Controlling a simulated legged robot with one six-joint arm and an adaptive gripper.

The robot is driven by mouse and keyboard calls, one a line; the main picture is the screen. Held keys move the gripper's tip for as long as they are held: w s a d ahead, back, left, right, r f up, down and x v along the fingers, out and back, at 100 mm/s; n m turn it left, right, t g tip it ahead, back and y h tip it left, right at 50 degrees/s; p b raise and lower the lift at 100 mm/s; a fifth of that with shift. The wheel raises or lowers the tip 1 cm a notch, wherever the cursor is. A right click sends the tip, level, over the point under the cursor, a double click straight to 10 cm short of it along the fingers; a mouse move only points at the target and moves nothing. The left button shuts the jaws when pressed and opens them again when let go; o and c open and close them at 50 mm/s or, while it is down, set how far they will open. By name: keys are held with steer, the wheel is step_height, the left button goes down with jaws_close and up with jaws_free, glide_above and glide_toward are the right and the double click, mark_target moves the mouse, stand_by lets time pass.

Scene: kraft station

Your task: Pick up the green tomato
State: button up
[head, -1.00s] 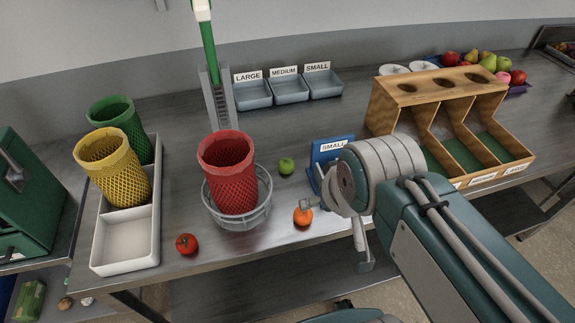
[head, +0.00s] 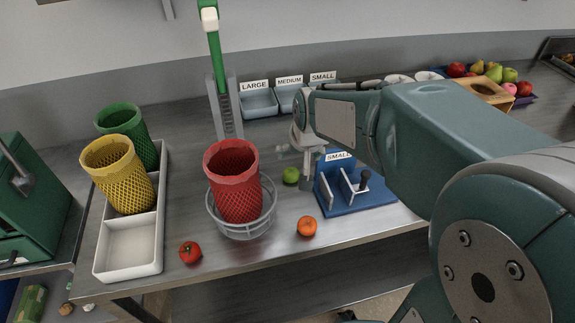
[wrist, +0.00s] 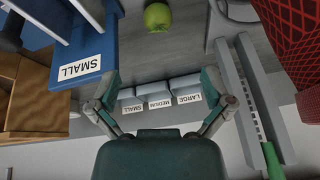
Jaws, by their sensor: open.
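The green tomato (head: 291,176) sits on the metal table, between the red mesh basket (head: 233,185) and the blue stand labelled SMALL (head: 360,200). My gripper (head: 296,165) is over the table at the tomato, its fingers pointing down close behind and beside it. In the wrist view the tomato (wrist: 158,16) shows whole-coloured at the top edge, partly cut off. There my gripper's two fingers (wrist: 160,78) are spread wide with nothing between them. The tomato lies beyond the fingertips, roughly centred between them.
A red tomato (head: 190,252) and an orange fruit (head: 307,226) lie near the front edge. The red basket stands in a wire ring (head: 246,229). Labelled grey bins (head: 258,103) are behind. A white tray (head: 131,250) with yellow and green baskets is left.

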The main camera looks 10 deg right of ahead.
mark_target(292, 173)
steer(key=x, duration=0.5)
steer(key=w+x, duration=0.1)
steer(key=x, duration=0.2)
steer(key=shift+w, duration=0.2)
steer(key=f, duration=0.4)
steer(key=shift+w+d+f, duration=0.1)
steer(key=shift+w+f, duration=0.1)
steer(key=shift+w, duration=0.1)
steer(key=shift+w+f, duration=0.2)
steer(key=shift+f, duration=0.2)
steer(key=c, duration=1.1)
